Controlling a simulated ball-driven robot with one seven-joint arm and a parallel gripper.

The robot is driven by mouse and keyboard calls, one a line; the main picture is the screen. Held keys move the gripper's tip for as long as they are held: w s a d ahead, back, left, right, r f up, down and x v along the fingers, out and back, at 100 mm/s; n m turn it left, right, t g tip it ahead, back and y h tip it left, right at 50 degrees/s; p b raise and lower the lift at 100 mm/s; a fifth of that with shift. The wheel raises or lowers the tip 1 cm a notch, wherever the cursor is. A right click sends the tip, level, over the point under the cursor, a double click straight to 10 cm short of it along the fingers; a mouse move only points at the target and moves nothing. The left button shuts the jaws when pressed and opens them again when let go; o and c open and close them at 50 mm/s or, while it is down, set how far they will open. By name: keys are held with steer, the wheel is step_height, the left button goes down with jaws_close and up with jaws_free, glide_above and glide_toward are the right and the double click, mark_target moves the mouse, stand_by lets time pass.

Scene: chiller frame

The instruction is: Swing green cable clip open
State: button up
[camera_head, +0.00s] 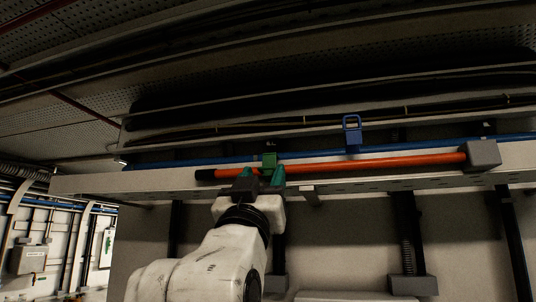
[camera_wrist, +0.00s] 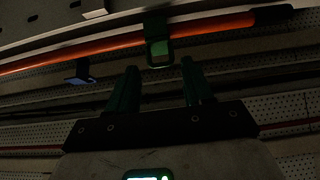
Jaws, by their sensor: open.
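The green cable clip (camera_head: 268,161) sits on the rail next to the left, dark end of the orange tube in the head view. In the wrist view the green clip (camera_wrist: 158,48) hangs at the orange tube, with a loop at its lower end. My gripper (camera_head: 259,176) is just below the clip in the head view. In the wrist view my gripper (camera_wrist: 156,80) has its two green fingers apart, with nothing between them. The clip is beyond the fingertips, roughly in line with the gap. Whether a finger touches the clip cannot be told.
The orange tube (camera_head: 372,164) runs right to a grey block (camera_head: 482,155). A blue clip (camera_head: 352,134) stands on the rail to the right, and it shows in the wrist view (camera_wrist: 80,73). A blue cable (camera_head: 420,147) runs behind the tube. The beam (camera_head: 120,183) lies below.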

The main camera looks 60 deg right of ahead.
mark_target(266, 169)
steer(key=p+x, duration=0.2)
steer(key=x, duration=0.3)
steer(key=shift+w+d+r, duration=0.1)
steer(key=shift+d+r, duration=0.05)
steer(key=shift+d, duration=0.05)
steer(key=shift+c, duration=0.2)
jaws_close()
